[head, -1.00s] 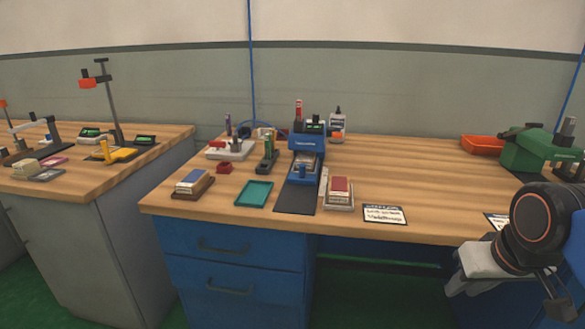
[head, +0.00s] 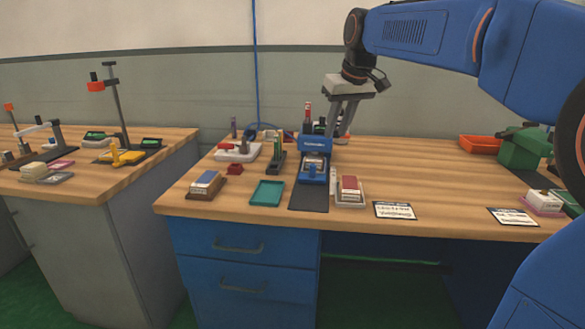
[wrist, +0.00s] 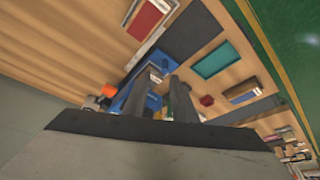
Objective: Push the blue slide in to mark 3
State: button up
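The blue device (head: 315,144) stands toward the back of the near bench, with its blue slide (head: 313,172) reaching out toward the front edge over a dark mat (head: 308,197). Mark numbers on the slide are too small to read. My gripper (head: 340,138) points down just behind and to the right of the device's top. Its two fingers are apart and nothing shows between them in the head view. In the wrist view the fingers (wrist: 162,98) are spread in front of the blue device (wrist: 128,92), which they partly hide. I cannot tell whether they touch it.
A red-topped block in a tray (head: 349,190) is right of the slide. A teal tray (head: 267,193) and a blue-topped block (head: 206,184) are left. A pen holder (head: 277,160) stands close left. Cards (head: 394,210) lie right. The back right bench top is mostly clear.

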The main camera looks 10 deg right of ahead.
aim_at(313, 165)
jog(key=x, duration=0.6)
jog(key=w+a+x, duration=0.1)
jog(key=x, duration=0.5)
jog(key=w+a+r+x, duration=0.1)
jog(key=x, duration=0.5)
jog(key=shift+w+a+r, duration=0.1)
jog(key=shift+a+r, duration=0.05)
grip_shut()
